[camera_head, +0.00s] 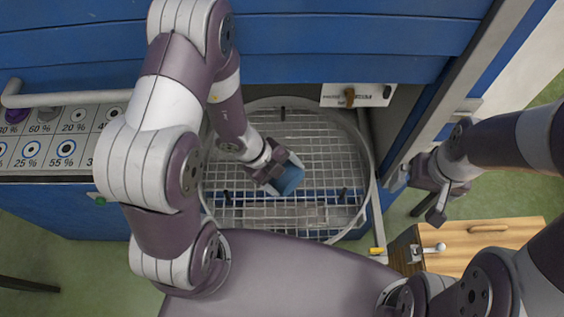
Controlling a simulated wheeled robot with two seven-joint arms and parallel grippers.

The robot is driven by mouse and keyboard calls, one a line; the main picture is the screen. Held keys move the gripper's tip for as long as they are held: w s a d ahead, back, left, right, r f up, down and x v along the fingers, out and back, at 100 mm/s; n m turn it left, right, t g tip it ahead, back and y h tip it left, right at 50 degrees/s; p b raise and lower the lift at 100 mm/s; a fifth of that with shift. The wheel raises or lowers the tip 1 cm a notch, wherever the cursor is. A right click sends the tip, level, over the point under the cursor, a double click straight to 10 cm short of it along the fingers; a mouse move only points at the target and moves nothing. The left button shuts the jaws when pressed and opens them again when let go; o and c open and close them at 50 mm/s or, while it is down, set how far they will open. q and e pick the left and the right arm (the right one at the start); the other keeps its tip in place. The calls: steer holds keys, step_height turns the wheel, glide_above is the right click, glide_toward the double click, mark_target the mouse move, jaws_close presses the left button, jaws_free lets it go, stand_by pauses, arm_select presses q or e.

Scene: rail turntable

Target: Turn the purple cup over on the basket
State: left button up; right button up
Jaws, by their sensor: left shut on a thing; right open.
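My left gripper (277,170) is over the round wire basket (320,150) and is shut on a cup (289,181). The cup looks blue, not purple, and is tilted. The jaws partly hide it, and I cannot tell whether it touches the wire. My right gripper (416,195) is open and empty, to the right of the basket beside the blue cabinet's edge.
The panel (90,128) has several percentage labels and a grey rail along its back. Blue cabinet walls (330,35) close off the back. A small plate with a knob (358,95) is behind the basket. A wooden box (490,240) with a handle is at the lower right.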

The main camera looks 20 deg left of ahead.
arm_select(q)
steer(key=f+b, duration=0.9)
steer(key=f, duration=0.1)
steer(key=shift+s+f+b, duration=0.2)
steer(key=shift+b, duration=0.15)
steer(key=shift+w+f, duration=0.15)
steer(key=shift+f+b, duration=0.4)
steer(key=shift+f, duration=0.05)
steer(key=o, duration=0.9)
steer(key=p+v, duration=0.5)
steer(key=v, duration=0.7)
steer(key=shift+a+r, duration=0.2)
steer(key=shift+r, duration=0.15)
